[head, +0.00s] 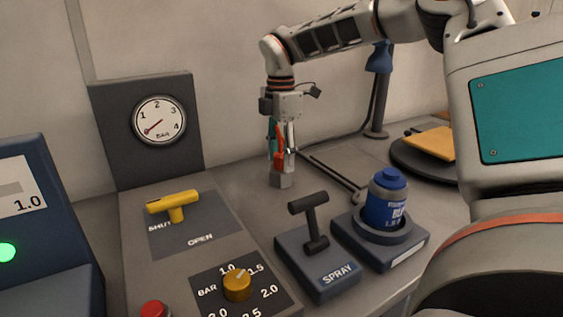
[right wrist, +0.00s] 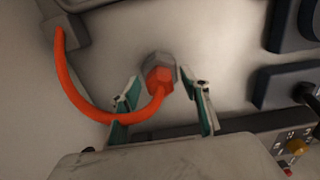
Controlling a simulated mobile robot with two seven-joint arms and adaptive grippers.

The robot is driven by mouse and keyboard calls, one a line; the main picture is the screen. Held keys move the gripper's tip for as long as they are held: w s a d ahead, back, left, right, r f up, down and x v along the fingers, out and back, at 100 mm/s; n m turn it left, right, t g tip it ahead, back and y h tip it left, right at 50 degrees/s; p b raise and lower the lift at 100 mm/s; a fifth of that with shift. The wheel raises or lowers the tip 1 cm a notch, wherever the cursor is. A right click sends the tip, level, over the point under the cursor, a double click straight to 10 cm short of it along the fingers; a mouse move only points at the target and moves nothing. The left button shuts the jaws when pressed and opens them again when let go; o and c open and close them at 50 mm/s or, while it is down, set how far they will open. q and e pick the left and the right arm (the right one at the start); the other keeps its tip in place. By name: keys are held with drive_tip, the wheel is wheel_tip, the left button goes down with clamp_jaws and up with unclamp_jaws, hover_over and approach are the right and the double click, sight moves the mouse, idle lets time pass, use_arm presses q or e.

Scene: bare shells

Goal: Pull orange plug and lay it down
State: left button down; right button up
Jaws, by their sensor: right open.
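The orange plug (right wrist: 160,80) sits in a grey hex-shaped socket (right wrist: 160,60), and its orange cable curves left to a grey block (right wrist: 66,30). In the head view the plug (head: 280,161) shows orange above a small grey block (head: 281,181). My right gripper (right wrist: 167,86) is open, with one teal-lined finger on each side of the plug and visible gaps between. In the head view my right gripper (head: 281,142) points down over the plug; its fingers partly hide it. My left gripper is not in view.
A panel with a yellow handle (head: 173,204) and a gauge (head: 159,120) stands to the left. A spray lever (head: 312,222) and a blue can (head: 387,200) in a holder are in front. A round dark tray (head: 405,164) with a yellow cloth lies right.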

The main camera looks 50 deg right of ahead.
sight(281, 152)
idle(0.3)
drive_tip(key=shift+c, duration=0.4)
clamp_jaws()
drive_tip(key=shift+r, duration=0.1)
drive_tip(key=shift+r, duration=2.9)
